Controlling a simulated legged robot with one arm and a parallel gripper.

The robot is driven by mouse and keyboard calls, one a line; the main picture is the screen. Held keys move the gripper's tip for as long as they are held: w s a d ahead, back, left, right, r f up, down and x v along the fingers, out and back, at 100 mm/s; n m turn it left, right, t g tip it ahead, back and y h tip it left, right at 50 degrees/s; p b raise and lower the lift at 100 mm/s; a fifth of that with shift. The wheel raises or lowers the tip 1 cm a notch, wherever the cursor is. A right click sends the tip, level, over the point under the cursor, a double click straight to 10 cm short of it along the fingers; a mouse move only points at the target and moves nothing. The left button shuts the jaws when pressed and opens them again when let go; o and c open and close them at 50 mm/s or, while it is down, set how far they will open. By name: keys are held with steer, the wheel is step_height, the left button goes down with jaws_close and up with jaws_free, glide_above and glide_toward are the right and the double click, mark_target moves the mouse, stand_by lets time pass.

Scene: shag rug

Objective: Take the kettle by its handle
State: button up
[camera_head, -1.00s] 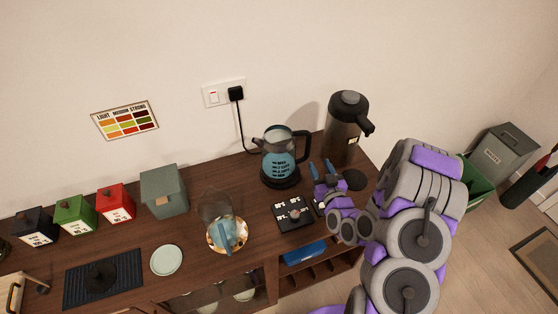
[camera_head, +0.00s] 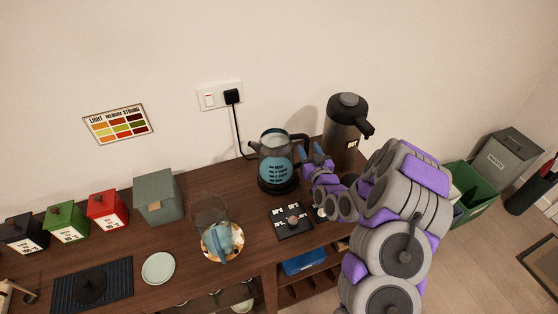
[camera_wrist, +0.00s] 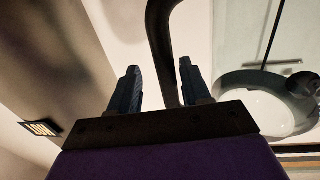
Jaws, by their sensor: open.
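The kettle (camera_head: 276,170), with a blue-tinted see-through body and dark trim, stands upright on its dark base on the wooden cabinet, near the wall. Its dark handle (camera_head: 304,139) is on the right side. My gripper (camera_head: 311,149) is open at the handle, its two blue fingers pointing up beside it. In the wrist view, the handle (camera_wrist: 160,40) shows as a dark curved bar coming down between the two fingers (camera_wrist: 160,88), closer to the right one. I cannot tell whether a finger touches it. Part of the handle is hidden behind my gripper in the head view.
A dark flask (camera_head: 343,130) stands close to the right of my gripper. A black scale-like pad (camera_head: 290,221) lies in front of the kettle. A glass carafe (camera_head: 211,215) is to its left. A plug (camera_head: 232,97) and cord hang on the wall behind.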

steer(key=shift+w+a, duration=0.25)
steer(key=shift+w, duration=0.1)
steer(key=shift+w+a, duration=0.1)
steer(key=shift+a, duration=0.4)
steer(key=shift+d, duration=0.45)
steer(key=c, duration=0.8)
steer(key=shift+a, duration=0.15)
jaws_close()
